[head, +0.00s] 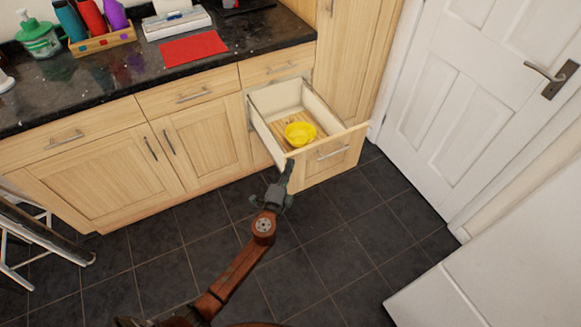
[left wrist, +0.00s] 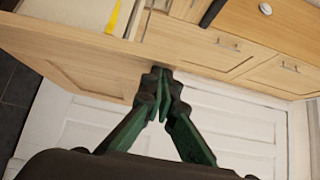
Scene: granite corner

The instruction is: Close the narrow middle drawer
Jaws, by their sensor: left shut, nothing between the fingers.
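The narrow middle drawer (head: 325,162) is pulled well out of the right-hand cabinet column, below a shut top drawer. Its front panel is light wood with a metal bar handle. A yellow bowl (head: 300,134) sits inside on the drawer's floor. My left gripper (head: 288,168) is shut and empty, by the left end of the drawer front; I cannot tell whether it touches. In the left wrist view its closed fingertips (left wrist: 161,77) overlap the wooden front's edge (left wrist: 75,50), with a strip of the yellow bowl at the top. My right gripper is out of view.
The granite worktop (head: 130,83) holds a wooden caddy of bottles (head: 98,39), a red mat (head: 193,48) and a white box (head: 177,23). A white door (head: 463,95) stands at the right. A step ladder (head: 40,235) is at the left. Dark floor tiles are clear.

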